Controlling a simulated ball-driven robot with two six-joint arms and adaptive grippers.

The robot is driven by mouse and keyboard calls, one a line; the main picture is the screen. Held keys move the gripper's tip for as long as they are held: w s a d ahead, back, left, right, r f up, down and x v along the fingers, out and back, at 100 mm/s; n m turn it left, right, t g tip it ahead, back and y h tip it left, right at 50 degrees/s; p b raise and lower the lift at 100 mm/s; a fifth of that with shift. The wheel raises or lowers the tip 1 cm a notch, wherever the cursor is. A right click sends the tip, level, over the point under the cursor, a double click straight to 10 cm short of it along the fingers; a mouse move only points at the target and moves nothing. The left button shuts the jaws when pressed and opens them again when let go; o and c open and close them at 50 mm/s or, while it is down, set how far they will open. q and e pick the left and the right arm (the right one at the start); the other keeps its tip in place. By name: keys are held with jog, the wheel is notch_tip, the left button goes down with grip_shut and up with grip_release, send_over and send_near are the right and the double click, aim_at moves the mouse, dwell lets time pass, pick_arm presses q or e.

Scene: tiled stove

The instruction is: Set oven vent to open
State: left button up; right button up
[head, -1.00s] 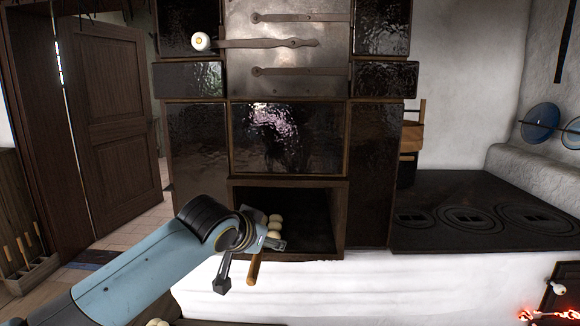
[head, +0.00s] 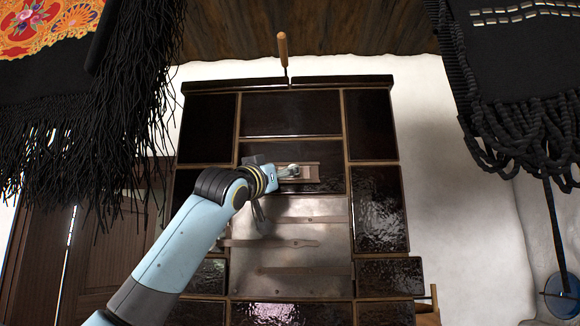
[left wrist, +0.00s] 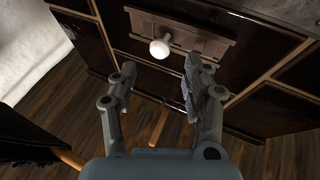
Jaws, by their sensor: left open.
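The oven vent (head: 310,173) is a brown framed plate set in the dark upper tiles of the stove, in the middle of the head view. It also shows in the left wrist view (left wrist: 208,45), with a round white knob (left wrist: 160,48) on it. My left gripper (head: 280,178) is in front of the vent and partly covers its left part. In the left wrist view its two fingers (left wrist: 158,75) are open and empty, with the knob beyond the tips and roughly between them. I cannot tell if a finger touches the knob. My right gripper is not in view.
A wooden handle (head: 283,50) stands up at the top of the stove. Below the vent is a metal door (head: 300,232) with long hinges. Dark fringed cloths hang at the upper left (head: 85,120) and upper right (head: 520,80).

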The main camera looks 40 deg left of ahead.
pick_arm(q)
jog(key=p+x, duration=0.1)
jog(key=x, duration=0.4)
jog(key=shift+w, duration=0.2)
grip_shut()
